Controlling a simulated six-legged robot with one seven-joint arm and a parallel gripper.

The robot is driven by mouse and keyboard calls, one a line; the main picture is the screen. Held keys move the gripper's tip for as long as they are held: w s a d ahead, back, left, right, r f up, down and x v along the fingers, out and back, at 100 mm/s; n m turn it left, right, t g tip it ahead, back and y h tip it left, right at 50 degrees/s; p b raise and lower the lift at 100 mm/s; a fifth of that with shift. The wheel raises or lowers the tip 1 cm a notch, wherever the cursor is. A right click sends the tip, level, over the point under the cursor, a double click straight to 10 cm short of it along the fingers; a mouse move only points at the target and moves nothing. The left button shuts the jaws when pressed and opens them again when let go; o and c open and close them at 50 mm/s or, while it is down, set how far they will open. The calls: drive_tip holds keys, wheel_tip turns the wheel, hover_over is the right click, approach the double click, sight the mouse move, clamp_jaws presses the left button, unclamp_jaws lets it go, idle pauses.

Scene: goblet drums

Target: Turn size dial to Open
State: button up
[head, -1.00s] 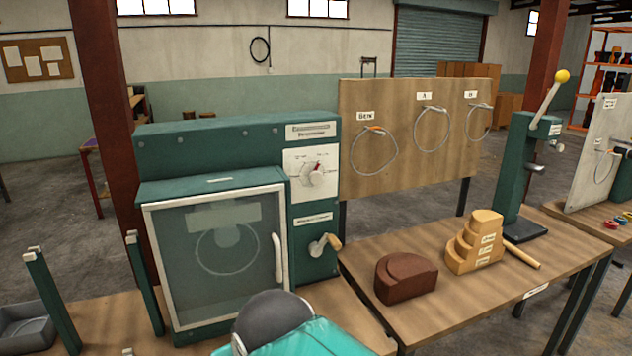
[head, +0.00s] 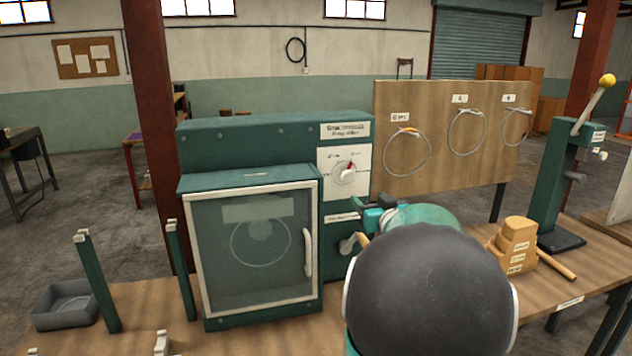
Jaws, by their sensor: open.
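The size dial (head: 344,176) is a pale round knob with a red pointer mark, on a white panel of the green machine (head: 265,140). The red mark points up and slightly right. The printing around the dial is too small to read. My gripper (head: 361,203) is small in the head view, just below and right of the dial, in front of the machine's right edge. It is open and seems apart from the knob. My own arm hides part of it.
The machine's glazed door (head: 255,245) with a white handle is shut. A crank (head: 348,244) sits below the dial, partly behind my arm. A board with wire loops (head: 455,175) stands to the right. A stepped wooden block (head: 513,245) lies on the bench. A grey tray (head: 65,305) is at left.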

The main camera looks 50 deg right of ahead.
sight(349, 178)
drive_tip(key=x, duration=1.3)
drive_tip(key=shift+w+d, duration=0.25)
drive_tip(key=shift+w, duration=0.05)
drive_tip(key=shift+c, duration=0.2)
drive_tip(key=c, duration=1)
